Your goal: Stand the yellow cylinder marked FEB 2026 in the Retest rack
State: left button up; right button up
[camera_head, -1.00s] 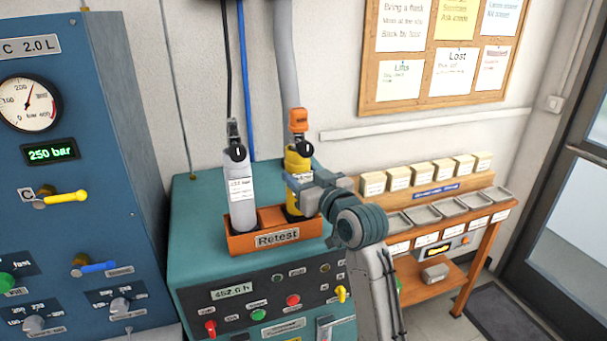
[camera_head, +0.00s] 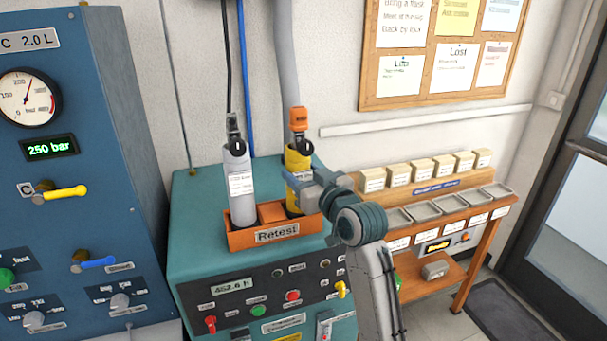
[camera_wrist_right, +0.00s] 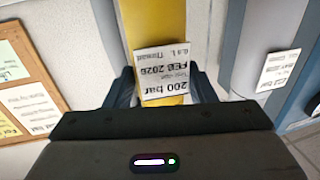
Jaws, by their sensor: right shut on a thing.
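The yellow cylinder (camera_head: 297,163) stands upright in the right part of the orange Retest rack (camera_head: 240,238), on top of the teal machine. Its base is hidden behind the rack's front wall, so I cannot tell if it rests on the bottom. In the right wrist view the yellow cylinder (camera_wrist_right: 150,30) carries a label (camera_wrist_right: 162,72) reading 200 bar and FEB 2026, upside down. My right gripper (camera_head: 303,182) is shut on the yellow cylinder at about label height. My left gripper is not in view.
A grey cylinder (camera_head: 240,190) stands in the rack's left part; it shows at right in the right wrist view (camera_wrist_right: 258,45). Hoses hang above both cylinders, an orange fitting (camera_head: 299,119) over the yellow one. A wooden shelf (camera_head: 440,205) with trays stands to the right.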

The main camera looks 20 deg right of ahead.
jog(key=shift+f, duration=0.1)
jog(key=o, duration=1.2)
jog(key=shift+s, duration=0.1)
jog(key=shift+o, duration=0.2)
jog(key=shift+f, duration=0.2)
jog(key=b+v, duration=0.3)
jog(key=v, duration=0.8)
jog(key=shift+b, duration=0.35)
jog(key=shift+r, duration=0.1)
